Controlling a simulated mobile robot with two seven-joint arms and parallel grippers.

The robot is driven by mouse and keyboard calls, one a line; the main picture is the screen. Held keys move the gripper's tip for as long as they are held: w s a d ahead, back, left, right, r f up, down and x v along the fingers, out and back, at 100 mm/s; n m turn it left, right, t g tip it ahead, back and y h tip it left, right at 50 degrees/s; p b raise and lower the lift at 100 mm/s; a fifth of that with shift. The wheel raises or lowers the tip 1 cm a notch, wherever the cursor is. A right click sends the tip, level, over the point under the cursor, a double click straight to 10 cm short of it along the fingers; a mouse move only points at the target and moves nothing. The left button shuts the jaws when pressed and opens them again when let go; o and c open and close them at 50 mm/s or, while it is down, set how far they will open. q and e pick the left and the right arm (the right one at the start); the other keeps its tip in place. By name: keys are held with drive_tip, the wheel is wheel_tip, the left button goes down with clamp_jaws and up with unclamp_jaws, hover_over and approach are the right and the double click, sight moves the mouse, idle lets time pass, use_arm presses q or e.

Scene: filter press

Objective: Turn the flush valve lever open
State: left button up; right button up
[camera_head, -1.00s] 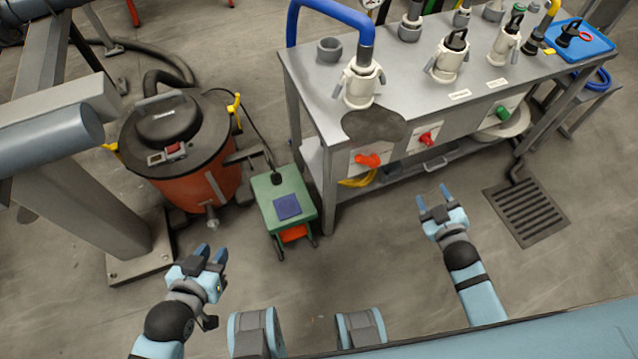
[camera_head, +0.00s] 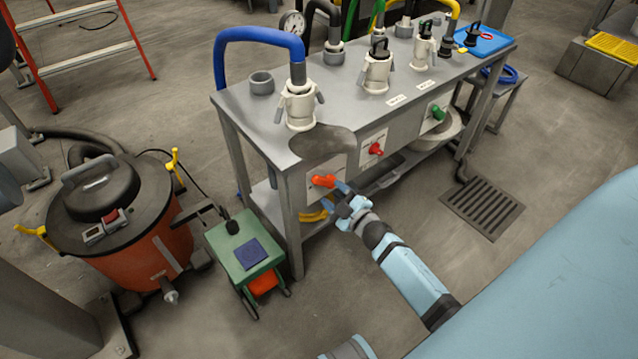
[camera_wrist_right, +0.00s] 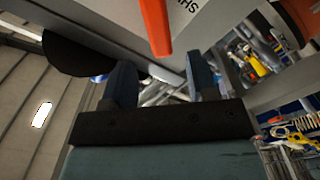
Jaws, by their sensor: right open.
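An orange-red lever (camera_head: 323,181) sits on a pale plate on the front of the steel bench, at its left end. In the right wrist view the orange lever (camera_wrist_right: 155,25) hangs at the top centre, beside partly cut-off lettering. My right gripper (camera_head: 335,196) is at the bench front, just right of and below the lever. Its jaws are open, and the two fingers (camera_wrist_right: 161,82) show on either side of the lever's line in the wrist view. Whether a finger touches the lever cannot be told. My left gripper is out of view.
A red lever (camera_head: 376,149) and a green lever (camera_head: 438,113) sit farther right on the bench front. A green cart (camera_head: 243,250) and an orange vacuum drum (camera_head: 150,255) stand to the left. A floor drain (camera_head: 482,208) lies to the right.

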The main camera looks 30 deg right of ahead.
sight(321, 182)
drive_tip(key=w, duration=0.6)
drive_tip(key=shift+w+a+b, duration=0.15)
drive_tip(key=shift+a+b, duration=0.1)
drive_tip(key=shift+b, duration=0.15)
drive_tip(key=shift+c, duration=0.2)
clamp_jaws()
